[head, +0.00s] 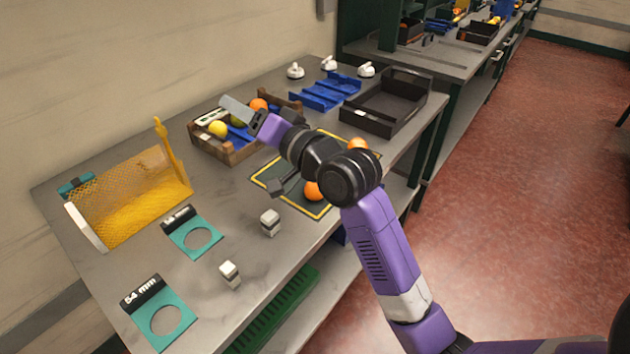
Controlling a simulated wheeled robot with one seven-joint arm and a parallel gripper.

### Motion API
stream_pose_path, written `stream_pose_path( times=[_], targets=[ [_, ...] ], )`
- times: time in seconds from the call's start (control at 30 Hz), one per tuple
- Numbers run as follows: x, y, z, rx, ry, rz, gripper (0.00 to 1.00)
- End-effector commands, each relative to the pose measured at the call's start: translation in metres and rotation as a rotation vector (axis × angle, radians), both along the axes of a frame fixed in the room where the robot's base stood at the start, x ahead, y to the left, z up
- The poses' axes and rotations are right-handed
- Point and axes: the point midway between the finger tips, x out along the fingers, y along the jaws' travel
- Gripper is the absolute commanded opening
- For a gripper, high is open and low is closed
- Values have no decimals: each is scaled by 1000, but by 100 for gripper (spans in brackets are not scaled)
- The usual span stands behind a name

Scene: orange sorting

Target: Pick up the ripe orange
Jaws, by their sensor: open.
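A wooden crate (236,154) on the bench holds an orange-coloured fruit (258,105) at its back, a yellow fruit (217,129) at its front left and a greenish fruit (238,121) between them. My gripper (243,112) is over the crate, seen from behind and open. Its fingers overlap the crate's contents in the picture, and I cannot tell whether they touch any fruit.
A yellow mesh bin (142,203) and two teal ring gauges (193,238) (164,319) stand at the left. Small grey blocks (270,222) (230,274) stand in front. Blue trays (325,92) and an empty black crate (385,122) are at the back right. Red floor lies right.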

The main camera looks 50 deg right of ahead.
Motion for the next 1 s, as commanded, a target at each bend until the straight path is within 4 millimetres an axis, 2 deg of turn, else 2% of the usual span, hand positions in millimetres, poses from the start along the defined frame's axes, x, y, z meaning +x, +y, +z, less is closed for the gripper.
stream_pose_path(
  times=[0.03,0.13,0.23,0.33,0.43,0.5,0.6,0.7,0.83,1.0],
  targets=[
    [8,-9,14,8,41,20,56],
    [18,-20,18,49,157,59,56],
    [21,-33,13,98,305,74,56],
    [15,-50,0,157,485,59,56],
    [-5,-70,-23,235,703,-2,56],
    [-26,-80,-44,304,864,-67,56],
    [-59,-84,-75,412,1069,-169,56],
    [-91,-82,-98,517,1220,-272,56],
    [-118,-83,-108,612,1318,-386,56],
    [-122,-84,-115,655,1329,-435,56]
  ],
)
